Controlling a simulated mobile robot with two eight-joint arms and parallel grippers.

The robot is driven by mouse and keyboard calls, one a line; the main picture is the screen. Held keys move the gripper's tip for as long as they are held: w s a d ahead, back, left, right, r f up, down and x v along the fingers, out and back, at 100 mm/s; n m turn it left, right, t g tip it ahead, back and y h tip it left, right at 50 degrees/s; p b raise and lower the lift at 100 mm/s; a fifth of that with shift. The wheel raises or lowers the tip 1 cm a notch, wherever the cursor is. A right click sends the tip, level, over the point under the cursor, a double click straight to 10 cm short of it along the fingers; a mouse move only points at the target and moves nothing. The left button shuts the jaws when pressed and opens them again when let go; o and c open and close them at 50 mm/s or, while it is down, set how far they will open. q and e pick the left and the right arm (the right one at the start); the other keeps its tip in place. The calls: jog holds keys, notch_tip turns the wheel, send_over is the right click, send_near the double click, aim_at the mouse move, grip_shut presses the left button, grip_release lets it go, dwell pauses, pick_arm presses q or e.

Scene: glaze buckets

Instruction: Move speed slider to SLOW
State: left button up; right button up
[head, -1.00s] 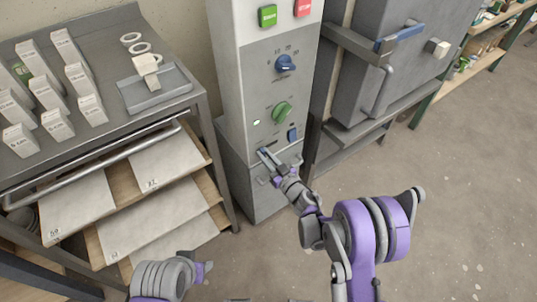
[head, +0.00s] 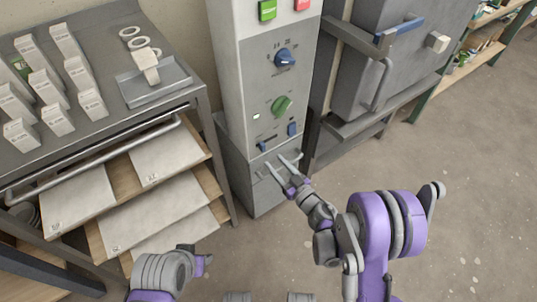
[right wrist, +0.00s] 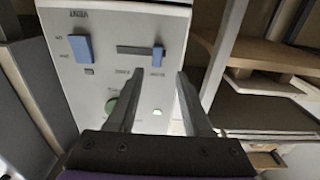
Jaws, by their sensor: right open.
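The blue knob of the horizontal slider (head: 263,145) sits at the left end of its slot on the grey control cabinet (head: 240,100) in the head view. In the right wrist view, upside down, the slider knob (right wrist: 158,57) is at the right end of the slot. The small labels by the slot are too blurred to read surely. My right gripper (head: 279,163) is open and empty, just below the slider and apart from it. Its two fingers (right wrist: 154,85) also show in the right wrist view. My left gripper is not in view; only part of that arm shows.
A shelf rack (head: 205,105) with boxes stands left; a grey kiln-like box (head: 375,70) stands right. The floor at right is clear.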

jog(key=shift+v, duration=1.65)
jog(key=w+d+r+m+t+h, duration=0.2)
jog(key=d+r+m+h, duration=0.3)
jog(key=d+r+h, duration=0.3)
jog(key=s+d+r+m+g+h, duration=0.2)
jog(key=s+d+m+g+h, duration=0.15)
jog(key=s+d, duration=0.35)
jog(key=s+a+f+n+g, duration=0.15)
jog(key=s+g, duration=0.25)
jog(key=s, duration=0.8)
jog(key=s+f+g, duration=0.3)
jog(key=s+g, duration=0.2)
jog(key=s, duration=0.7)
pick_arm(q)
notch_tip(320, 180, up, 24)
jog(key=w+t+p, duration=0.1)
jog(key=p, duration=2)
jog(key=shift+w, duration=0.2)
pick_arm(e)
notch_tip(320, 180, up, 24)
jog(key=w+t, duration=0.1)
jog(key=shift+w+d+f+y, duration=0.25)
jog(key=shift+w+y, duration=0.1)
jog(key=shift+y, duration=0.1)
